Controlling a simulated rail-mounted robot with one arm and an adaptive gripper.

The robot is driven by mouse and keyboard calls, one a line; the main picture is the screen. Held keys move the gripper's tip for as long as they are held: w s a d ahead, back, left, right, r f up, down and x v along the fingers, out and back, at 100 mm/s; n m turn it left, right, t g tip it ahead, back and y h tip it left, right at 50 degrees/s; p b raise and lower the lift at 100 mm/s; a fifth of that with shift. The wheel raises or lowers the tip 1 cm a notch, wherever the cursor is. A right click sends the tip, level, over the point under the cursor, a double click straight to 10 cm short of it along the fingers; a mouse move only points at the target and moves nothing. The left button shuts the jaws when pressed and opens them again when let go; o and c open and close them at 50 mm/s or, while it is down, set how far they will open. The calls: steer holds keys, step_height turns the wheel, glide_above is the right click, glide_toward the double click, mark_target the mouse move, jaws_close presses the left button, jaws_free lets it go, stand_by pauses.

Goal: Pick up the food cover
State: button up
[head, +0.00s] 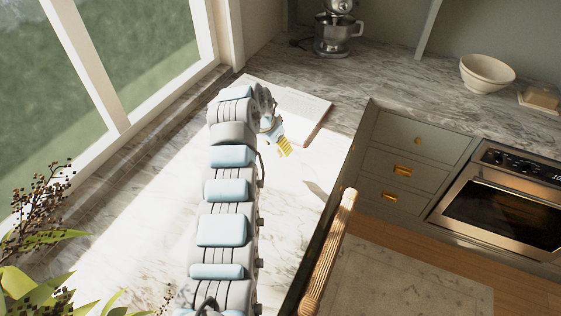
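I cannot make out a food cover in the head view. My gripper (284,148), with yellow at its tip, is small and partly hidden behind my arm's wrist. It is above the marble counter (165,215), near a flat pale board or open book (305,112). Whether its fingers are apart or together is not clear, and I see nothing held in it. My arm hides part of the counter and of the pale flat thing.
A stand mixer (335,35), a cream bowl (487,73) and a butter dish (541,98) stand at the back. A woven tan edge (329,255) rises beside the counter. Leafy plants (35,245) fill the lower left. Sunlit counter left of my arm is clear.

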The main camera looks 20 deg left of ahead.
mark_target(279, 150)
steer(key=shift+f, duration=0.15)
steer(key=shift+a+x, duration=0.25)
steer(key=shift+x, duration=1.7)
steer(key=shift+w+f, duration=0.1)
steer(key=shift+f, duration=0.45)
jaws_close()
